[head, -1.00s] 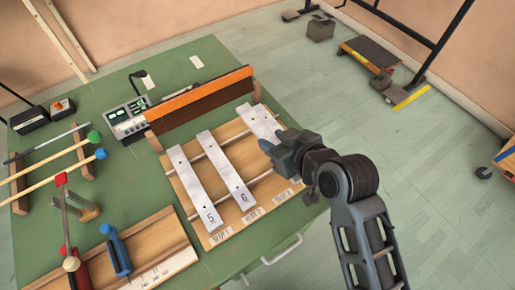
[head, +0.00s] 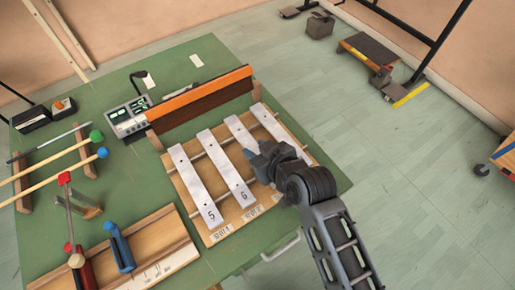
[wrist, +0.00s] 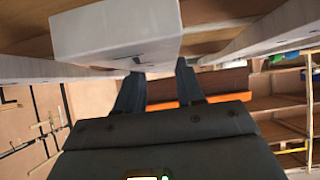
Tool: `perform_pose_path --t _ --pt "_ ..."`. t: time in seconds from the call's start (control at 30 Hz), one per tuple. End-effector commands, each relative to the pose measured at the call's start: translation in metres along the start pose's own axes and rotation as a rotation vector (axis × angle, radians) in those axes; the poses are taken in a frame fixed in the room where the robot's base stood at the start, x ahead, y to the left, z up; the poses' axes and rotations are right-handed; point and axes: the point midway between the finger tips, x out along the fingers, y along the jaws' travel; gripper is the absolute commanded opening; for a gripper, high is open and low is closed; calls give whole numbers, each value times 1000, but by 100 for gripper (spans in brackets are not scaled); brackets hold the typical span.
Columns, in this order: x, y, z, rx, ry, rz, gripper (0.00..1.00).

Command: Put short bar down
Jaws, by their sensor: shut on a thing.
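The short bar (head: 240,133) is a pale metal bar between the bar marked 6 (head: 225,168) and the rightmost bar (head: 272,124) on the wooden frame. My gripper (head: 254,158) is over its near part and hides that end. In the wrist view, a white bar end (wrist: 115,35) fills the top centre, with the two fingers (wrist: 158,85) reaching to it. My gripper is shut on the short bar. I cannot tell whether the bar touches the rails.
The bar marked 5 (head: 194,188) lies at the left of the frame. An orange-topped board (head: 200,97) stands behind the bars. Mallets (head: 60,160) and a blue-handled tool (head: 120,248) lie to the left on the green table (head: 185,60).

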Motion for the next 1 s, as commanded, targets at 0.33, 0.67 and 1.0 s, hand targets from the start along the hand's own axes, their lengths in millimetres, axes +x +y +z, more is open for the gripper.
perform_pose_path --t 0.33,0.67,1.0 --pt "1 0 2 0 0 0 63" --pt "2 0 4 0 -1 0 63" --pt "-47 -1 2 0 1 1 63"
